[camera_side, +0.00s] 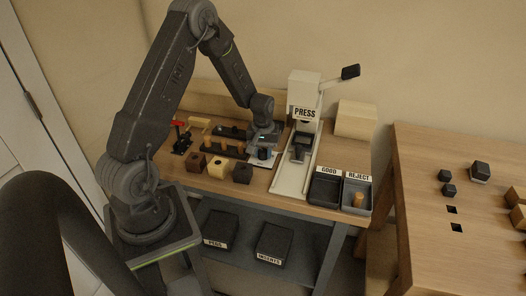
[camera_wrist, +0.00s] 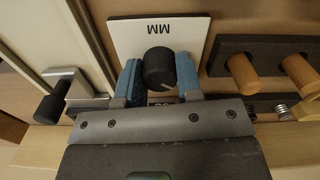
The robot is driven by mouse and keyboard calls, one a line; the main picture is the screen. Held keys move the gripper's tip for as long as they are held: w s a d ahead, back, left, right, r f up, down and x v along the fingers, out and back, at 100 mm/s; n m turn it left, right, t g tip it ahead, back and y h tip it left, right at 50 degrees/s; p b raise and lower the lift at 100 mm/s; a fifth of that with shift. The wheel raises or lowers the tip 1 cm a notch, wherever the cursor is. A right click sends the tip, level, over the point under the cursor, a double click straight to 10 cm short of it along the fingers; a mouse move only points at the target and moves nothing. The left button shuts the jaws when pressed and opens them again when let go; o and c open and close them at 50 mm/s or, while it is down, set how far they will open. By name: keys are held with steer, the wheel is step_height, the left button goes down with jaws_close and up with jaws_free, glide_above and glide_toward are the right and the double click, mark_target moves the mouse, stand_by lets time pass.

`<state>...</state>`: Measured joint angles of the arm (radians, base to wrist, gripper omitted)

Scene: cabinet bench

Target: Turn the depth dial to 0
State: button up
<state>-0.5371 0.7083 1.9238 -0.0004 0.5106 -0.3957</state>
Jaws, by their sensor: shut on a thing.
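The depth dial (camera_wrist: 160,66) is a black round knob with a pale pointer line, on a white plate (camera_wrist: 160,30) marked MM, seen upside down in the wrist view. My gripper (camera_wrist: 159,78) has its two blue fingers on either side of the knob, shut on it. The pointer line slants toward the lower right of the picture. The scale numbers near the knob are mostly hidden by my gripper, so the reading cannot be told. In the side view my gripper (camera_side: 263,146) is low over the bench beside the press, and the dial is small there.
The white press (camera_side: 304,95) with its lever stands right of my gripper. GOOD (camera_side: 325,190) and REJECT (camera_side: 357,197) trays sit at the right front; a cylinder stands in REJECT. Several blocks (camera_side: 219,170) lie in front. Wooden pegs (camera_wrist: 243,74) in a black rack are close beside my gripper.

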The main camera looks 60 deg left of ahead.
mark_target(263, 150)
steer(key=shift+w+n, duration=0.1)
steer(key=shift+n, duration=0.5)
steer(key=o, duration=0.9)
steer(key=shift+o, duration=0.2)
step_height(263, 150, up, 14)
